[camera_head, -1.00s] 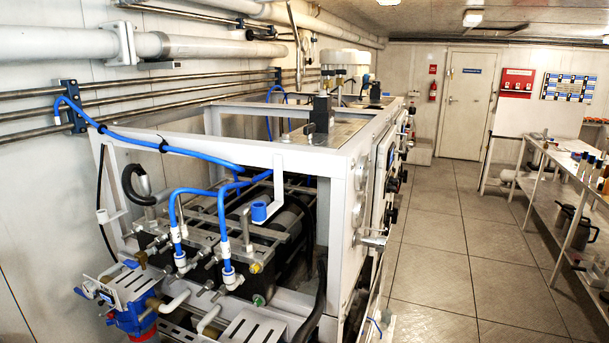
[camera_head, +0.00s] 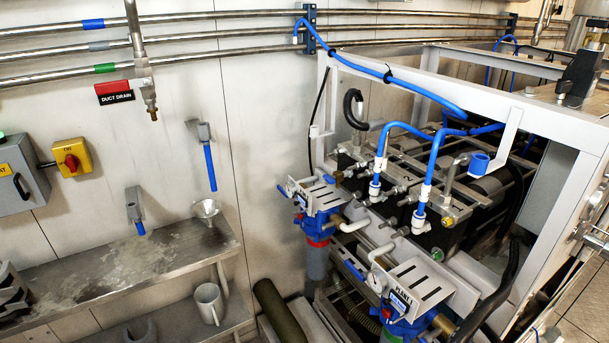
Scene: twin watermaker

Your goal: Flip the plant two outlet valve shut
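No valve in view is clearly labelled as the plant two outlet. Two filter units with blue heads and slotted grey brackets stand at the front of the watermaker frame. The farther filter unit (camera_head: 318,225) has a small label too small to read. Neither of my grippers is in view.
The white watermaker frame (camera_head: 560,125) with blue hoses fills the right. A steel shelf (camera_head: 130,262) at lower left holds a funnel (camera_head: 206,208); a mug (camera_head: 208,303) stands below. A yellow switch box (camera_head: 73,158) is on the left wall. Blue-ended fittings (camera_head: 209,165) hang above the shelf.

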